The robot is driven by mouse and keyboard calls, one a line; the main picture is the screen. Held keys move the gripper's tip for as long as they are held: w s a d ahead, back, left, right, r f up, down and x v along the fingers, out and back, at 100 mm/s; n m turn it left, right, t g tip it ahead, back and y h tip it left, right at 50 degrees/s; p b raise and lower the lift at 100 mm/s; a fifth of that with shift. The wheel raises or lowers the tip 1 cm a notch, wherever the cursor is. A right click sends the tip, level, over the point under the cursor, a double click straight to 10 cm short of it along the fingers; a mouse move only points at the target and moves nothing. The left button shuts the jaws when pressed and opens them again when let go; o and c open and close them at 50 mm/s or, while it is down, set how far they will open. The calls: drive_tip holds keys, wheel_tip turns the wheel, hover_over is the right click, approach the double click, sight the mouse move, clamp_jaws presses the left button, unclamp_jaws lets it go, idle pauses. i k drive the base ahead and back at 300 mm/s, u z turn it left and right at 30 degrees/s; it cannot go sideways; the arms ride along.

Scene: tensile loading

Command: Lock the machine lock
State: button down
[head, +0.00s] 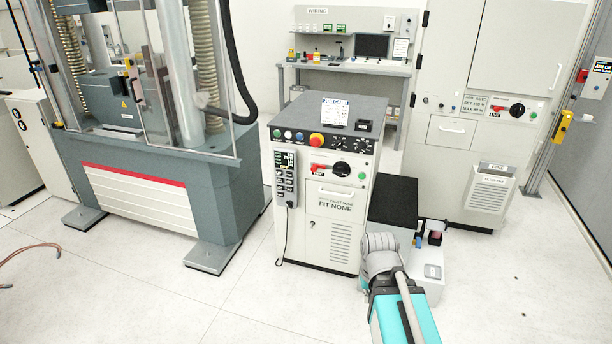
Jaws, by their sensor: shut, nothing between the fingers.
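The grey and white control console (345,262) stands in the middle of the head view. Its front has a row of buttons with a red mushroom button (317,140). Below is a red piece (318,169) beside a black rotary knob (341,169). A small round lock-like fitting (312,222) sits lower on the front. I cannot tell which part is the machine lock. The testing machine (150,180) with clear guards stands at the left. My arm shows at the bottom right, in front of the console's right side. I cannot make out my gripper.
A white cabinet (450,175) with another red piece and black knob (517,111) stands at the right. A workbench (345,66) is at the back. A black-topped block (393,204) is beside the console. A reddish cable (38,250) lies on the left floor. The front floor is clear.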

sight(314, 168)
drive_tip(key=k, duration=0.3)
drive_tip(key=u, duration=0.55)
drive_tip(key=i, duration=2.05)
drive_tip(key=z, duration=0.6)
